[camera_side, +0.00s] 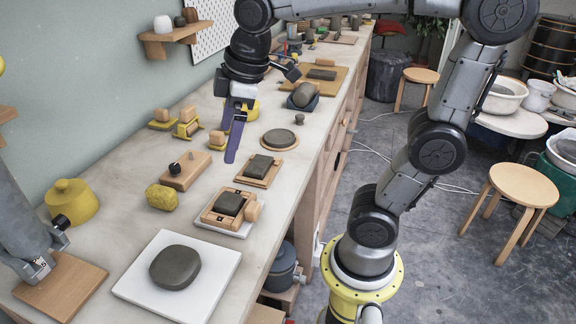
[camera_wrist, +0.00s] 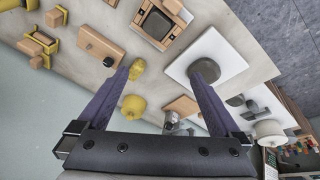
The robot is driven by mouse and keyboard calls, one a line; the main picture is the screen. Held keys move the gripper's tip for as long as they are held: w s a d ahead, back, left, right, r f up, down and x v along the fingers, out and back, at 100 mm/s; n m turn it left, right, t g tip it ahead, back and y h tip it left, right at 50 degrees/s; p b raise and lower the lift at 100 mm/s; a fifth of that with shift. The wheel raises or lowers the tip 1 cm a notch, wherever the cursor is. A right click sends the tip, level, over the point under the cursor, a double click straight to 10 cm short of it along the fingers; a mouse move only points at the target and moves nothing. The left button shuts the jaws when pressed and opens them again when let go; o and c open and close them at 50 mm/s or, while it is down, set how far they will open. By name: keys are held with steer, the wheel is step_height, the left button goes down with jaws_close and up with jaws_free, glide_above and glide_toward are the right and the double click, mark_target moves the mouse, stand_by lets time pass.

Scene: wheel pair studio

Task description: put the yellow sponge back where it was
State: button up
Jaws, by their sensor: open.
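The yellow sponge (camera_side: 162,197) is a rough-sided block lying on the workbench, between the yellow lidded jar and the wooden board with a dark knob. It also shows in the wrist view (camera_wrist: 137,69), just beside the tip of the left finger. My gripper (camera_side: 229,146) is open, with two long purple fingers pointing down over the bench. In the side view it is above and to the right of the sponge, toward the back. In the wrist view nothing is between the fingers of my gripper (camera_wrist: 163,72) that they touch; the sponge lies beyond them.
Near the sponge are the yellow jar (camera_side: 71,203), the knobbed wooden board (camera_side: 178,182) and a white board (camera_side: 220,254) with a dark clay disc (camera_side: 175,267). A wooden board (camera_side: 60,287) lies under a grey arm-like thing (camera_side: 27,237). Small yellow-and-wood tools stand behind.

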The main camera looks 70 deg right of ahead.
steer(key=s+f+m+t, duration=0.2)
steer(key=s+f+m, duration=0.3)
steer(key=s, duration=0.6)
steer(key=shift+s+m, duration=0.15)
steer(key=shift+m, duration=0.55)
stand_by(0.4)
